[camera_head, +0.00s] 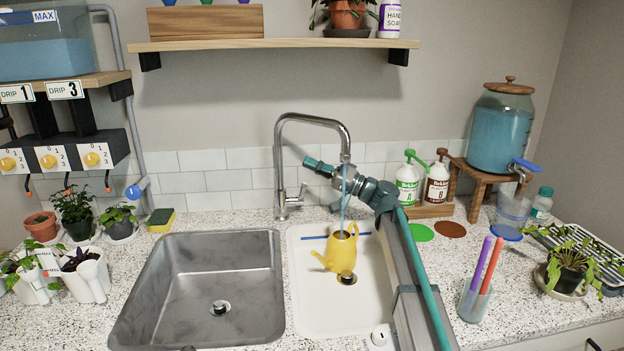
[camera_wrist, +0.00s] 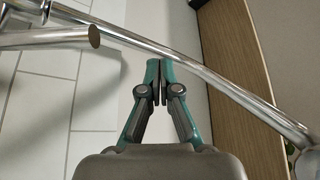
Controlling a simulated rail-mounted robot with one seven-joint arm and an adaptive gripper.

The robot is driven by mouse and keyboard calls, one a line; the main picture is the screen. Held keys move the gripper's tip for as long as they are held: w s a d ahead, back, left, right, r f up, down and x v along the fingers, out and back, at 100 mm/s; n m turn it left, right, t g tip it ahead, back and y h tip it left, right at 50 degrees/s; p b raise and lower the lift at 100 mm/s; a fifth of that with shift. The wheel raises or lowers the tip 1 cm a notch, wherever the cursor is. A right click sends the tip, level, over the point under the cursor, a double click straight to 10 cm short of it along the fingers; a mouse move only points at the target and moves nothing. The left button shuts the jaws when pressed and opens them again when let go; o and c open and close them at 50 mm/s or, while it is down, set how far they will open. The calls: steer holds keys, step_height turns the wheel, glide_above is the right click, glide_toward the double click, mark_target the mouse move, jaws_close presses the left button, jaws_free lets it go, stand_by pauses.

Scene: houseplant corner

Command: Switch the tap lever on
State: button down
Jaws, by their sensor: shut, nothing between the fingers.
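The chrome tap (camera_head: 279,150) stands behind the sinks, its arched spout reaching over the white basin. A thin blue stream of water (camera_head: 341,215) runs from the spout down to the yellow watering can (camera_head: 337,255) in the white basin. My gripper (camera_head: 308,161) is shut and empty, just right of the tap's neck and above the lever. In the wrist view, my shut fingers (camera_wrist: 159,68) are beside the long chrome pipe (camera_wrist: 190,66); contact cannot be told.
A steel sink (camera_head: 205,285) is left of the white basin (camera_head: 325,310). Two pump bottles (camera_head: 408,180) stand on a wooden stand right of my gripper. A wooden shelf (camera_head: 270,44) hangs above.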

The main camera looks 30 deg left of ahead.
steer(key=shift+w+r, duration=0.15)
steer(key=shift+r, duration=2.15)
